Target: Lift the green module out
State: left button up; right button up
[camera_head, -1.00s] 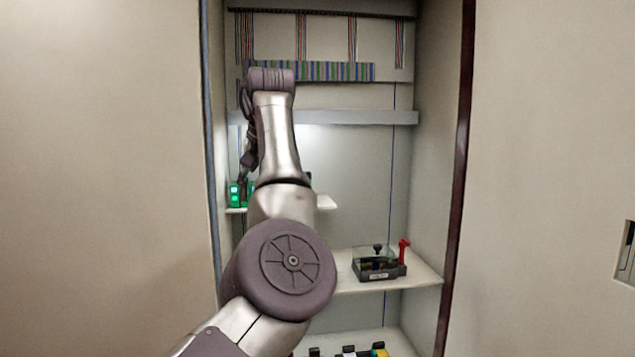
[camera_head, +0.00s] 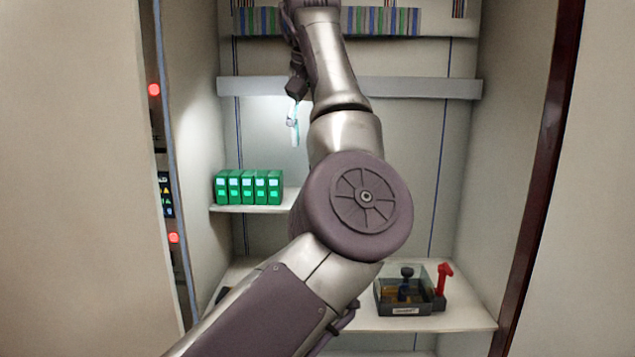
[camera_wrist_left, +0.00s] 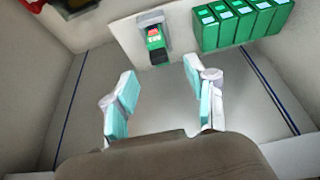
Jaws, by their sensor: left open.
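Several green modules (camera_head: 248,188) stand upright in a row on a small white shelf in the head view; the row (camera_wrist_left: 240,22) also shows at the upper right of the left wrist view. My left gripper (camera_head: 293,128) is above the shelf, right of the row. In the left wrist view its two pale fingers (camera_wrist_left: 160,78) are apart and empty, with the separate module beyond them. My right gripper is not in view.
The cabinet has a grey rail (camera_head: 430,88) across its back and a wiring strip (camera_head: 385,20) above. A lower shelf (camera_head: 465,315) holds a dark box (camera_head: 405,297) with a clear cover and a red handle (camera_head: 444,273). Side walls close in the space.

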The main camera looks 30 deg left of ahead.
pick_arm(q)
jog(key=x, duration=0.4)
jog(key=shift+w+f, duration=0.2)
jog(key=shift+w, duration=0.15)
jog(key=shift+w+f+p, duration=0.3)
jog(key=shift+w+f, duration=0.25)
jog(key=shift+s+a+f+p, duration=0.1)
jog(key=shift+f+p, duration=0.2)
jog(key=shift+f, duration=0.1)
jog(key=shift+s+a+f+p, duration=0.15)
jog(key=shift+f+p, duration=0.1)
jog(key=shift+f, duration=0.15)
jog(key=x, duration=0.2)
jog(key=shift+f+p, duration=0.3)
jog(key=shift+f, duration=0.05)
jog(key=shift+w+a+f, duration=0.1)
jog(key=shift+w+f, duration=0.05)
jog(key=shift+w, duration=0.1)
jog(key=shift+s, duration=0.1)
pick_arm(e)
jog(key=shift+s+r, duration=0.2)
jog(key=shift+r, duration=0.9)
pick_arm(q)
jog(key=shift+s, duration=0.1)
jog(key=c, duration=0.5)
grip_shut()
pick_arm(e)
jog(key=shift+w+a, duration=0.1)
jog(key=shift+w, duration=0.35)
